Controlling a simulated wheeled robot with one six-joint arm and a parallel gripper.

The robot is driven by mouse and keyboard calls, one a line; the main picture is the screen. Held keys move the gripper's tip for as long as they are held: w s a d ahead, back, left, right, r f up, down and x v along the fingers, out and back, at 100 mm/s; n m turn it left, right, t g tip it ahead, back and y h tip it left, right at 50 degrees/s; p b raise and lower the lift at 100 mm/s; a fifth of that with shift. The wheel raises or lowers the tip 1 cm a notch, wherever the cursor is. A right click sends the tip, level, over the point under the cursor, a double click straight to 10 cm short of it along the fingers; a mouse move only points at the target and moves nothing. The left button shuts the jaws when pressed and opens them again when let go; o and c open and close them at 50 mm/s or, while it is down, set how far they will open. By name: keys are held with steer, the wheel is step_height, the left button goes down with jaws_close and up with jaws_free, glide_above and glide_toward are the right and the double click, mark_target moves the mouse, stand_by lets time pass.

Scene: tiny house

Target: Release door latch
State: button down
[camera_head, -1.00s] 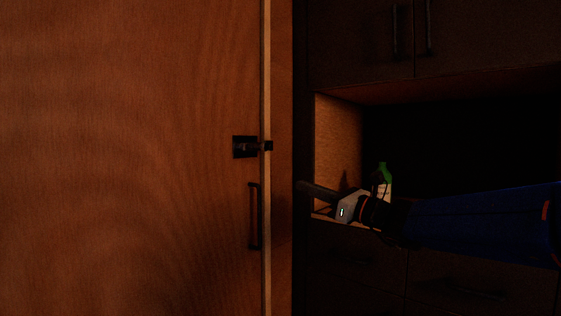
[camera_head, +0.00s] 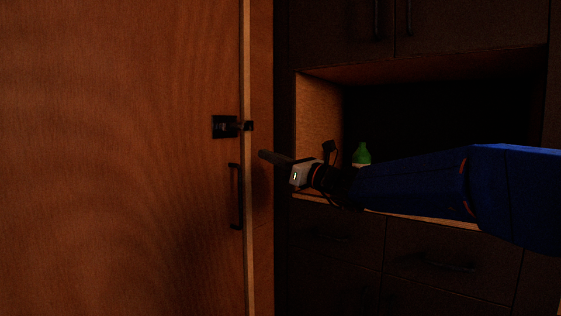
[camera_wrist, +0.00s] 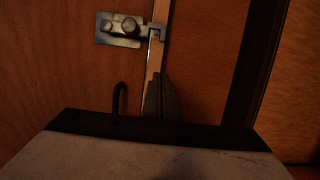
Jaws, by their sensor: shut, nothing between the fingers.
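A small dark latch (camera_head: 226,126) is mounted on the wooden door (camera_head: 120,160) near its right edge, with its end reaching across the edge strip. In the wrist view the latch (camera_wrist: 119,29) looks metallic, with two round knobs on a plate, and reaches over the gap at the door's edge. A dark vertical handle (camera_head: 235,196) is below the latch; part of it also shows in the wrist view (camera_wrist: 119,98). My gripper (camera_head: 262,154) is shut and empty, just right of and below the latch, apart from it. In the wrist view its fingertips (camera_wrist: 160,82) point up toward the latch.
Right of the door is a dark cabinet with an open recess (camera_head: 430,120). A green bottle (camera_head: 362,154) stands in the recess behind my arm. Drawers (camera_head: 335,240) are below and cupboard doors (camera_head: 460,35) above.

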steer(key=shift+w+a+r, duration=0.3)
steer(key=shift+a+r, duration=0.1)
steer(key=shift+r, duration=0.4)
steer(key=shift+w+a+r, duration=0.35)
steer(key=shift+a+r, duration=0.05)
steer(key=shift+r, duration=0.4)
steer(key=shift+w+a+r, duration=0.3)
steer(key=shift+a+r, duration=0.1)
steer(key=shift+r, duration=0.4)
